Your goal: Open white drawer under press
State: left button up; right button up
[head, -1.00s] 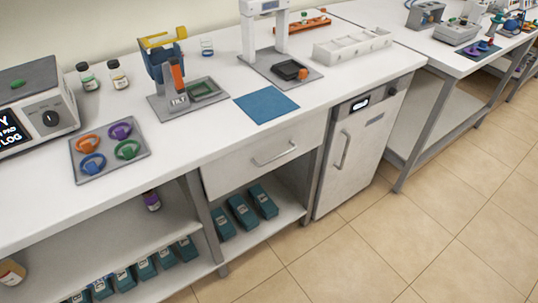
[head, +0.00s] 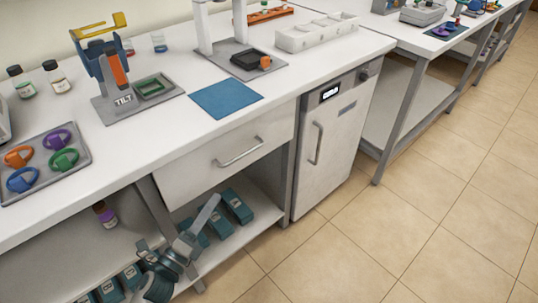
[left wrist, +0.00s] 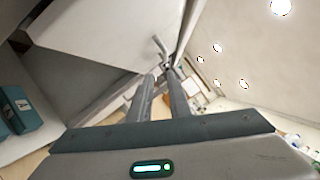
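The white drawer (head: 190,172) is shut, its front flush under the white counter, below the press. Its grey bar handle (head: 238,152) is free. The handle (left wrist: 159,45) shows past the fingertips in the left wrist view. The white press (head: 205,25) stands on a grey base, its top cut off by the picture edge. My left gripper (head: 205,217) is in front of the lower shelf, below and left of the handle in the head view. In the left wrist view its two fingers (left wrist: 160,76) have a narrow empty gap. My right gripper is not in view.
Teal boxes (head: 236,206) stand on the lower shelf beneath the drawer. A white cabinet (head: 338,140) with its own vertical handle stands right of the drawer. A blue mat (head: 226,99) and a tilt stand (head: 120,108) are on the counter. Floor (head: 400,220) at right is clear.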

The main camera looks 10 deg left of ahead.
aim_at(246, 152)
pick_arm(q)
jog(key=shift+d+r+m, duration=0.25)
jog(key=shift+r+m, duration=0.3)
jog(key=shift+m, duration=0.05)
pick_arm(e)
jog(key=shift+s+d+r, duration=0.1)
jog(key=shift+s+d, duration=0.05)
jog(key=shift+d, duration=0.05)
pick_arm(q)
jog(key=shift+w, duration=0.15)
